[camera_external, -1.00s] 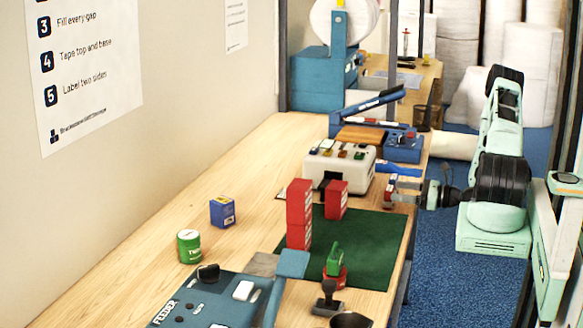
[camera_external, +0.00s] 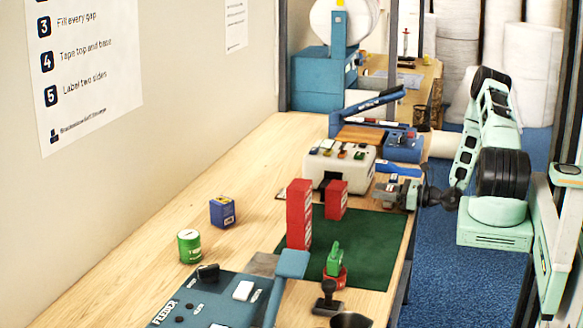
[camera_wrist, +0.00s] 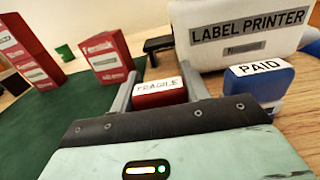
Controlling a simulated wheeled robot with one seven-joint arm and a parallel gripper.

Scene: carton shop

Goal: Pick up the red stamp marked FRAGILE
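The red stamp with a white FRAGILE label (camera_wrist: 158,90) is between the two fingers of my gripper (camera_wrist: 160,84) in the wrist view. A finger lies close along each side of it. I see no clear gap, but whether the fingers press on it cannot be told. In the external view my gripper (camera_external: 387,191) is low at the right edge of the table, beyond the green mat, and the stamp is mostly hidden by it.
The white label printer (camera_external: 338,165) stands behind my gripper. A blue PAID stamp (camera_wrist: 258,82) is close to the right finger in the wrist view. Red boxes (camera_external: 299,212) stand on the green mat (camera_external: 372,235).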

